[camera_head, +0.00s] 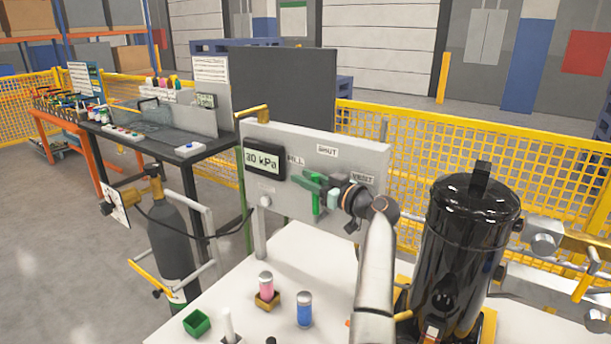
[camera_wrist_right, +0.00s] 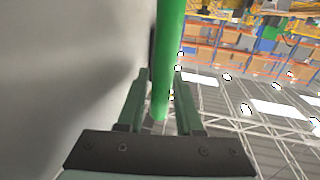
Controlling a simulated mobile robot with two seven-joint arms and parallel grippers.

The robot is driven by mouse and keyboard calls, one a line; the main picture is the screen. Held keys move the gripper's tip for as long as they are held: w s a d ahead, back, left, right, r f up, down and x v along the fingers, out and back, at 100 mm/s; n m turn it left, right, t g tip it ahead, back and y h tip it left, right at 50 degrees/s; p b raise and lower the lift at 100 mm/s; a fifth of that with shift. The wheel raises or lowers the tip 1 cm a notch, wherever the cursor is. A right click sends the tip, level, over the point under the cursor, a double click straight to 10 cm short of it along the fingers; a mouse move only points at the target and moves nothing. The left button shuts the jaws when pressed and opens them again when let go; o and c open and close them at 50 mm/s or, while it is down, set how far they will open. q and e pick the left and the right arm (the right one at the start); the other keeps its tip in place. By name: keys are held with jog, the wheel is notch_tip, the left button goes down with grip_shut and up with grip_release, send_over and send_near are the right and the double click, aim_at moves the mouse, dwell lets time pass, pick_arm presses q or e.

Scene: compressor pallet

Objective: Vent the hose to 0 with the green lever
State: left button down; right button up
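The panel (camera_head: 345,151) stands upright on the white table, and its display (camera_head: 264,161) appears to read 30 kPa. The bright green lever (camera_head: 316,203) points roughly up and down in front of the panel. My right gripper (camera_head: 318,187) is at the lever. In the right wrist view the lever (camera_wrist_right: 166,60) runs between the two fingers (camera_wrist_right: 161,78), with a small gap on the left finger's side. My left gripper is out of view.
A black tank (camera_head: 466,250) stands right of my right arm. The table (camera_head: 240,286) bears a pink-topped vial (camera_head: 266,284), a blue vial (camera_head: 304,309) and a green box (camera_head: 197,323). A grey gas cylinder (camera_head: 174,245) stands left of the table.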

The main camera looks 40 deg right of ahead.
jog(key=shift+w, duration=0.2)
grip_shut()
dwell(1.4)
